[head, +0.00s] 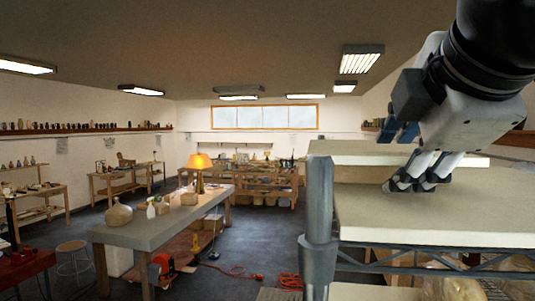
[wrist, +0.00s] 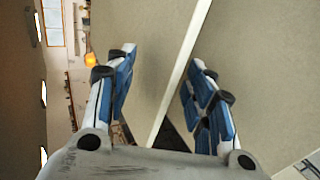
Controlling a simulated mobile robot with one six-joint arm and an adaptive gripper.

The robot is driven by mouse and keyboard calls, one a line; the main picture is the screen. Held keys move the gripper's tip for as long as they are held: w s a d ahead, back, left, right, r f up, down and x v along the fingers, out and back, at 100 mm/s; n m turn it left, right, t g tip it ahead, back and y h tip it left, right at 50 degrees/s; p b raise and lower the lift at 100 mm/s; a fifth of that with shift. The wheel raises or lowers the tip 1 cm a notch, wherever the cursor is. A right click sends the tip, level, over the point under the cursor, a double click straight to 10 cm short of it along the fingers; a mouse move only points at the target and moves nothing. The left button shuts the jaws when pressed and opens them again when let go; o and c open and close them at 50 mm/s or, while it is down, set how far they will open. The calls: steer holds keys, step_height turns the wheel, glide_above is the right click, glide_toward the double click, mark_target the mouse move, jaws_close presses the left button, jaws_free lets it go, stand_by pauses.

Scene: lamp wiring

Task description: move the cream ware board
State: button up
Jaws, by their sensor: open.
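A cream ware board (head: 450,205) lies flat on top of the wire shelf rack at the right of the head view. A second cream board (head: 365,148) lies behind it. My gripper (head: 416,184) points down over the near board, close to its top; I cannot tell if the tips touch it. In the wrist view my gripper (wrist: 165,75) is open and empty, its blue-padded fingers apart. A pale board edge (wrist: 180,75) runs slantwise between the fingers, with broad cream surfaces on both sides. Which surface belongs to which board is unclear.
The metal rack post (head: 319,220) stands at the rack's left corner. A long grey table (head: 150,230) with a jug and an orange lamp (head: 200,161) stands further left. A red cord (head: 235,271) lies on the dark floor between table and rack.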

steer(key=shift+s+r, duration=0.1)
steer(key=shift+s, duration=0.25)
steer(key=shift+c, duration=0.3)
steer(key=shift+w, duration=0.3)
steer(key=c, duration=0.4)
steer(key=shift+s, duration=0.15)
jaws_close()
